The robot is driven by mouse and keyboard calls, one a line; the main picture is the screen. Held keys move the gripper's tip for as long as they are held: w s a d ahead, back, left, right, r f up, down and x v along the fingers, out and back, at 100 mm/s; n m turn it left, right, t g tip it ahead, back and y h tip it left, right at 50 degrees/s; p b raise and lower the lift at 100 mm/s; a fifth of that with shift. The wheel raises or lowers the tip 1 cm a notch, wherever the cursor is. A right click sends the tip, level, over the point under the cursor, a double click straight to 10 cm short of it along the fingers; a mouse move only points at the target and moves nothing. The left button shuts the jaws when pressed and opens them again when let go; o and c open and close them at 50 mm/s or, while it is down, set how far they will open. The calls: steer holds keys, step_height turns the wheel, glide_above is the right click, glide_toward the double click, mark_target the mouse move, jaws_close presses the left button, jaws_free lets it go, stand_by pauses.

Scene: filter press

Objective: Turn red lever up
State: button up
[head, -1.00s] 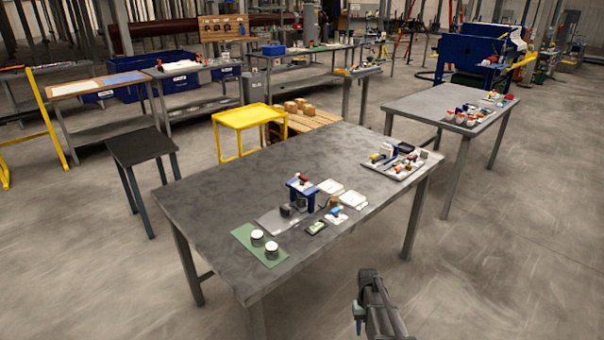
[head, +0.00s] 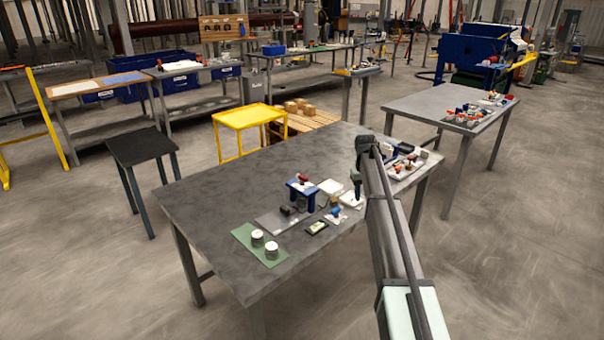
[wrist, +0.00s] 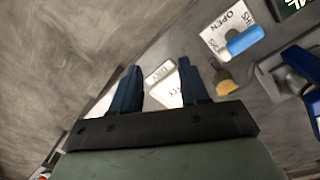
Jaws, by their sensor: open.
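The blue press frame (head: 301,191) stands on the near half of the grey table, with a red lever (head: 304,178) on its top. In the wrist view part of the blue frame (wrist: 302,62) shows at the right edge; I cannot make out the red lever there. My gripper (head: 357,192) is over the table, to the right of the press and apart from it. In the wrist view my gripper (wrist: 159,68) has its two dark fingers spread with nothing held between them.
A white plate marked OPEN (wrist: 215,40) carries a blue lever (wrist: 245,41), with a tan knob (wrist: 226,86) nearby. White labelled trays (head: 330,187) lie by the press. A green mat (head: 245,236) holds two round pieces. The table's left half is clear.

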steer(key=w+a+r+n, duration=0.3)
steer(key=w+a+r, duration=0.1)
steer(key=a+r, duration=0.6)
steer(key=n+y, duration=0.1)
steer(key=n, duration=0.3)
glide_toward(302, 176)
steer(key=f, duration=0.8)
steer(key=shift+w+f, duration=0.25)
jaws_close()
